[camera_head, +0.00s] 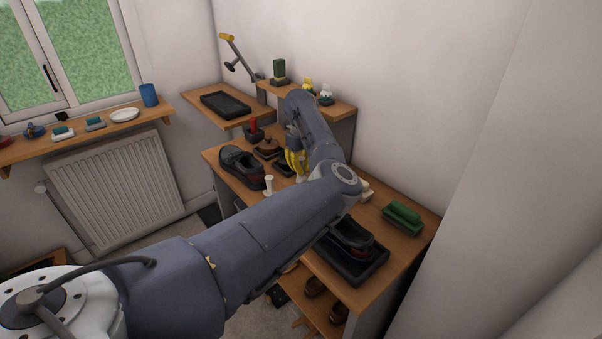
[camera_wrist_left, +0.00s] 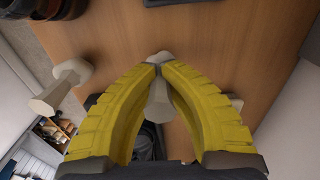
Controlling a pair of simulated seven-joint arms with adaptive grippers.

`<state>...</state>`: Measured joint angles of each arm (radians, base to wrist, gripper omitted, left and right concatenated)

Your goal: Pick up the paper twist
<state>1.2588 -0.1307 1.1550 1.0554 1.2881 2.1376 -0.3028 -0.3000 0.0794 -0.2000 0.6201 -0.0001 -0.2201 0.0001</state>
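A pale, narrow-waisted piece that looks like the paper twist (camera_wrist_left: 159,91) stands between the two yellow fingers of my left gripper (camera_wrist_left: 160,66) in the left wrist view. The fingertips meet at its waist, with its wider end showing just beyond them. In the head view the yellow fingers of my left gripper (camera_head: 296,164) are over the bench, partly hidden by my arm, and the piece between them cannot be made out. My right gripper is not in view.
A similar pale piece (camera_wrist_left: 66,86) stands to the left in the wrist view, also seen in the head view (camera_head: 268,184). Dark shoes (camera_head: 242,165), a tray with a shoe (camera_head: 356,272) and a green brush (camera_head: 402,217) crowd the bench (camera_head: 404,246). A wall borders its right side.

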